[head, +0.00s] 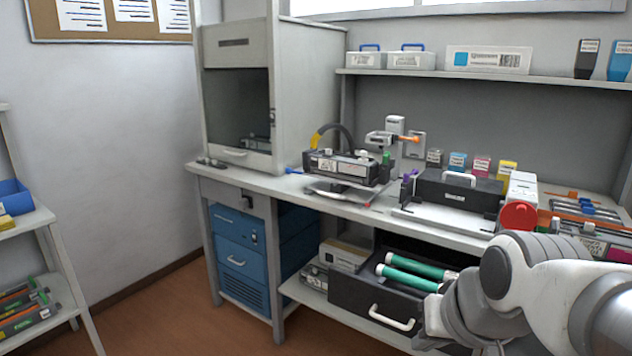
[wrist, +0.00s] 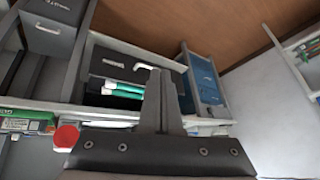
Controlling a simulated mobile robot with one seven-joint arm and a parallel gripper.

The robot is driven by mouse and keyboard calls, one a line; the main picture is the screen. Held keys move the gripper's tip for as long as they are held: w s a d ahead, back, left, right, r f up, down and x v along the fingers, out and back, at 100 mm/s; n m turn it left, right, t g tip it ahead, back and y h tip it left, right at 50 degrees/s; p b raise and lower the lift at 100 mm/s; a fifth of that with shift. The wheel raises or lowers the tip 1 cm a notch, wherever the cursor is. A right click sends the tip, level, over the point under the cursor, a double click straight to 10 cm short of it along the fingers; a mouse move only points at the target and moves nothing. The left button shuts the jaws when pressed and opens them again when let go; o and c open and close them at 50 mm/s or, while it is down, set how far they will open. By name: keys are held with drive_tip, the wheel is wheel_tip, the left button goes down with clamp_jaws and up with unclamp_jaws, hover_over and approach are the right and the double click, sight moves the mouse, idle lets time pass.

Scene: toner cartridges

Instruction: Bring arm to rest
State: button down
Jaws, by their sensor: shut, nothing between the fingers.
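My gripper (wrist: 160,76) is in the middle of the wrist view, its two fingers together with nothing between them. In the head view my white and grey arm fills the lower right corner, and the fingers themselves cannot be made out there. The gripper is near an open black drawer (head: 355,302) under the workbench. Two green rollers (head: 410,270) with white ends lie in that drawer. They also show in the wrist view (wrist: 122,90), just left of the fingers. I cannot tell how far the fingers are from the drawer.
The workbench (head: 250,180) holds a black toner unit (head: 345,165), another black unit (head: 455,195), small colored cartridges and a red round cap (head: 517,216). Blue drawers (head: 238,258) stand under its left side. A shelf rack (head: 58,262) is at far left. The floor between is clear.

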drive_tip(key=s+n, duration=0.1)
drive_tip(key=s, duration=0.4)
wheel_tip(320, 180, up, 21)
drive_tip(key=s+h+p, duration=0.1)
drive_tip(key=p, duration=2)
drive_tip(key=shift+a+f+g, duration=0.15)
drive_tip(key=shift+a+g, duration=0.15)
